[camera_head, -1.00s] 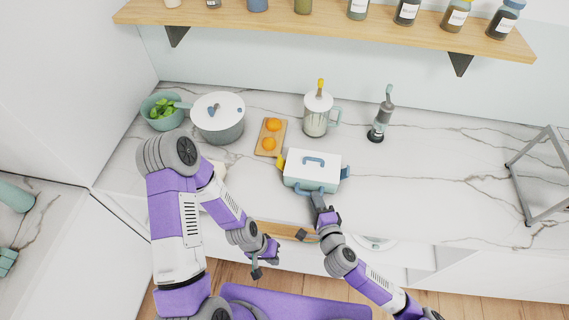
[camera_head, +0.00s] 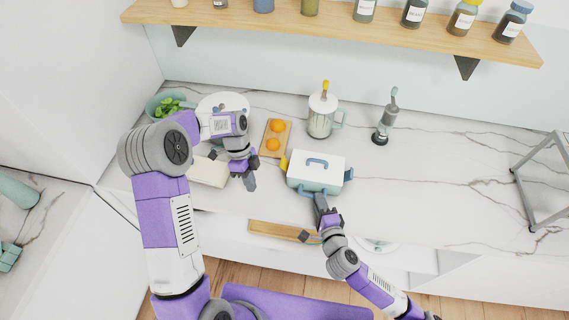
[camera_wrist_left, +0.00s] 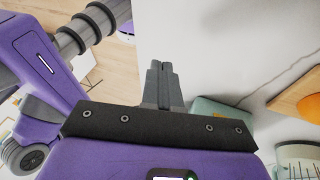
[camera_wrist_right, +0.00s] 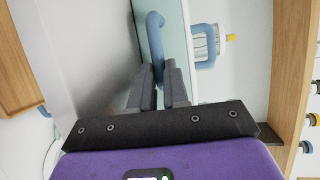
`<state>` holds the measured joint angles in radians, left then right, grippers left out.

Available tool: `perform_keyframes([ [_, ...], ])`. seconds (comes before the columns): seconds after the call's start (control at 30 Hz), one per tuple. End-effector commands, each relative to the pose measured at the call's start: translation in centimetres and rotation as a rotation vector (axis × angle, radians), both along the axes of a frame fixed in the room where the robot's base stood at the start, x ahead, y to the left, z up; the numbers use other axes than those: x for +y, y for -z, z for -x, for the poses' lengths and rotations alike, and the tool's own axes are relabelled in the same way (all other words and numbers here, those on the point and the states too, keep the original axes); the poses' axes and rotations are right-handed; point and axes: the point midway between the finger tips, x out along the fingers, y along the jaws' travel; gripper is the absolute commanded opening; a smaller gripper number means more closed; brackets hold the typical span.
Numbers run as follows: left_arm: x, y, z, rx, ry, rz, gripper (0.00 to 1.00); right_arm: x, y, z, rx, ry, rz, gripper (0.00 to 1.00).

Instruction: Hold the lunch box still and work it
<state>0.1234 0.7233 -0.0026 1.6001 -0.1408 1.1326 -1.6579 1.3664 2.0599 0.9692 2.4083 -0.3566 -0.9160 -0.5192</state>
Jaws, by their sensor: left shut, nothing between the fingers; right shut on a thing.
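The lunch box (camera_head: 316,172) is a pale box with a white lid, a blue handle on top, and a yellow piece at its left end. It sits on the marble counter near the front edge. My right gripper (camera_head: 318,200) is shut on the blue front handle (camera_wrist_right: 155,40) of the box, which also shows in the right wrist view. My left gripper (camera_head: 249,181) is shut and empty above the counter, left of the box and apart from it. In the left wrist view its fingers (camera_wrist_left: 161,75) are together, with part of the box (camera_wrist_left: 225,112) beyond them.
A board with two oranges (camera_head: 276,138) lies behind the box at left. A white pot (camera_head: 222,104) and a bowl of greens (camera_head: 168,106) stand further left, partly hidden by my left arm.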

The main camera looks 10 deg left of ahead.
Motion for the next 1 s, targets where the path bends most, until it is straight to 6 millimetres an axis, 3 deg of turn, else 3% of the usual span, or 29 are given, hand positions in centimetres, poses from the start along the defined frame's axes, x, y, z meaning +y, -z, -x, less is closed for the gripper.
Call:
perform_keyframes([
  [0.03, -0.6, -1.3, -2.2, -0.055, -0.012, -0.006, 0.00, 0.0, 0.0, 0.0, 0.000, -0.002, 0.001, 0.00],
  [0.1, -1.2, -3.0, -4.7, -0.118, -0.034, -0.013, 0.00, 0.0, 0.0, 0.0, 0.000, -0.002, 0.001, 0.00],
  [0.2, -1.9, -5.3, -7.6, -0.194, -0.062, -0.015, 0.00, 0.0, 0.0, 0.0, 0.000, -0.001, 0.001, 0.00],
  [0.33, -2.6, -7.6, -9.9, -0.261, -0.090, -0.014, 0.00, 0.0, 0.0, 0.0, 0.000, -0.001, 0.001, 0.00],
  [0.57, -3.1, -8.7, -11.2, -0.298, -0.106, -0.010, 0.00, 0.0, 0.0, 0.0, 0.000, 0.000, 0.001, 0.00],
  [1.0, -3.9, -5.7, -11.1, -0.297, -0.106, -0.009, 0.00, 0.0, 0.0, 0.0, 0.000, 0.000, 0.001, 0.00],
])
